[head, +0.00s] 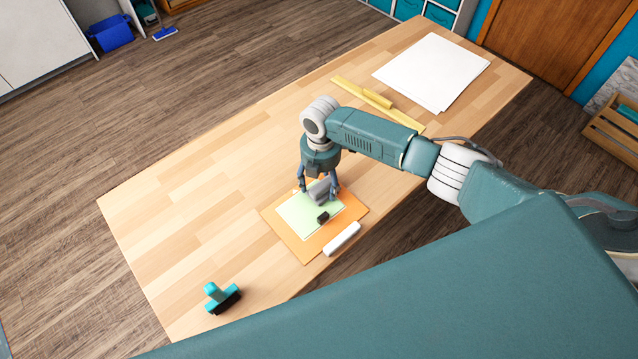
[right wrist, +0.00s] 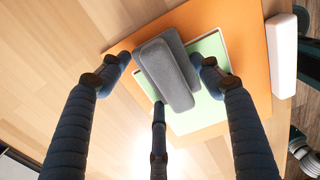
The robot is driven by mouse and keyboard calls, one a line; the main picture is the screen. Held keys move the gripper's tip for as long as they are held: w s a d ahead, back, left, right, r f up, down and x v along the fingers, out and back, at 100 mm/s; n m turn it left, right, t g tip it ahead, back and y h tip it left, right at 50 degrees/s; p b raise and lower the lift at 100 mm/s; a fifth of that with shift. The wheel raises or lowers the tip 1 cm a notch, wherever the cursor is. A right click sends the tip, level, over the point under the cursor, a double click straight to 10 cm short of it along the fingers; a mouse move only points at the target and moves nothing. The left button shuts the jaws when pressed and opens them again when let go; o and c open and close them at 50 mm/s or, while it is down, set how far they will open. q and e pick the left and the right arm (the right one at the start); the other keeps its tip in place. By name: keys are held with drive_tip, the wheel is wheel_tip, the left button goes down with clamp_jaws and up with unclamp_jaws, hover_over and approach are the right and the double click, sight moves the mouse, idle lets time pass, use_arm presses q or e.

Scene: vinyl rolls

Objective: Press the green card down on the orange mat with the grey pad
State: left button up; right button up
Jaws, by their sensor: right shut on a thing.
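The green card (head: 298,216) lies on the orange mat (head: 277,232) near the table's front edge. The card shows in the right wrist view (right wrist: 211,48) around the pad, with the orange mat (right wrist: 225,15) beyond it. My right gripper (head: 318,192) points down over the card, its fingers shut on the grey pad (head: 318,190). In the right wrist view the grey pad (right wrist: 165,72) sits between the fingers and hides part of the card. I cannot tell whether the pad touches the card. My left gripper is not in view.
A white roll (head: 342,239) lies along the mat's near right edge. A teal-handled tool with a dark base (head: 220,297) stands at the table's near left. A yellow ruler-like strip (head: 350,89) and white sheets (head: 432,70) lie farther back. The table's left side is clear.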

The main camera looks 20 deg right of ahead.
sight(305, 201)
drive_tip(key=shift+s+a+p, duration=0.3)
drive_tip(key=shift+a, duration=0.5)
drive_tip(key=shift+s+a+p, duration=0.3)
drive_tip(key=shift+s+a, duration=0.05)
drive_tip(key=shift+a, duration=0.4)
drive_tip(key=shift+s+a+p, duration=0.3)
drive_tip(key=shift+a, duration=0.5)
drive_tip(key=shift+s+a+p, duration=0.25)
drive_tip(key=shift+s+a, duration=0.15)
drive_tip(key=shift+a, duration=0.7)
drive_tip(key=shift+s+a+p, duration=0.25)
drive_tip(key=shift+s+a, duration=0.1)
drive_tip(key=shift+a, duration=0.8)
drive_tip(key=shift+s+a+p, duration=0.25)
drive_tip(key=shift+s+a, duration=0.15)
drive_tip(key=shift+a, duration=0.7)
drive_tip(key=shift+d, duration=0.15)
drive_tip(key=shift+w+d, duration=0.35)
drive_tip(key=shift+d, duration=0.6)
drive_tip(key=shift+w+d, duration=0.3)
drive_tip(key=shift+d, duration=0.6)
drive_tip(key=shift+w+d, duration=0.35)
drive_tip(key=shift+d, duration=0.6)
